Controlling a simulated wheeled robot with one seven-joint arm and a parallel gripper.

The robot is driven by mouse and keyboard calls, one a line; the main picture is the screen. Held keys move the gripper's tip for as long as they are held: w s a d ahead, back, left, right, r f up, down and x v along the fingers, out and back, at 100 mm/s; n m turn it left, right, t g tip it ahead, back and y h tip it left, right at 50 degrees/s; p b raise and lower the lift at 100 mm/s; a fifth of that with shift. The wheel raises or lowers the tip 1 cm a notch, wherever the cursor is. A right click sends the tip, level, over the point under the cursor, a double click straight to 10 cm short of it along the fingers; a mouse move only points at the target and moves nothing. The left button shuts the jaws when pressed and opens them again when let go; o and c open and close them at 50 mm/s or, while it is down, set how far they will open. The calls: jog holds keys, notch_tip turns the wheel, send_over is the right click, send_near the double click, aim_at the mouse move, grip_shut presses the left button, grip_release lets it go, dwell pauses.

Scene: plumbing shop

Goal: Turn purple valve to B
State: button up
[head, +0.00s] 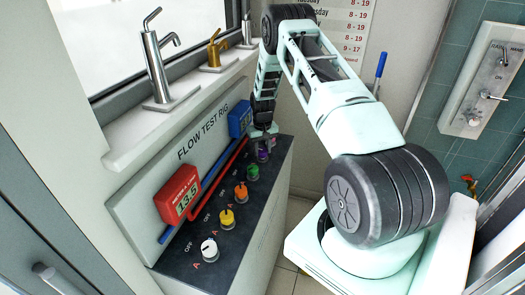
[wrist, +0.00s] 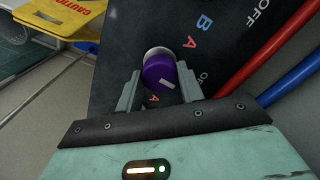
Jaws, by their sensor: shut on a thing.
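The purple valve (wrist: 158,70) is a round knob on the dark panel, with a short white mark on its lower right side in the wrist view. My gripper (wrist: 160,82) has one finger on each side of the knob and is shut on it. A red A (wrist: 153,99) shows just below the knob, and a partly covered OFF (wrist: 203,78) shows to its right. A blue B (wrist: 207,22) and another red A (wrist: 190,43) lie above right. In the head view the purple valve (head: 262,156) is at the far end of the row, under my gripper (head: 263,139).
Green (head: 253,172), orange (head: 241,191), yellow (head: 227,218) and white (head: 209,248) valves stand nearer in the row. Red (wrist: 270,52) and blue (wrist: 292,82) pipes run beside the panel. A red display (head: 178,195) reads 13.5. A yellow caution sign (wrist: 62,17) shows upper left.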

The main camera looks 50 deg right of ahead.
aim_at(262, 150)
jog(key=m+b, duration=0.4)
jog(key=m, duration=0.1)
jog(key=shift+f, duration=0.2)
jog(key=m+b, duration=0.1)
jog(key=m, duration=0.2)
jog(key=m+b, duration=0.2)
jog(key=shift+r+m, duration=0.2)
jog(key=shift+m, duration=0.2)
jog(key=o, duration=1)
jog(key=shift+r, duration=0.1)
notch_tip(262, 150, up, 17)
jog(key=b, duration=0.4)
jog(key=shift+r, duration=0.15)
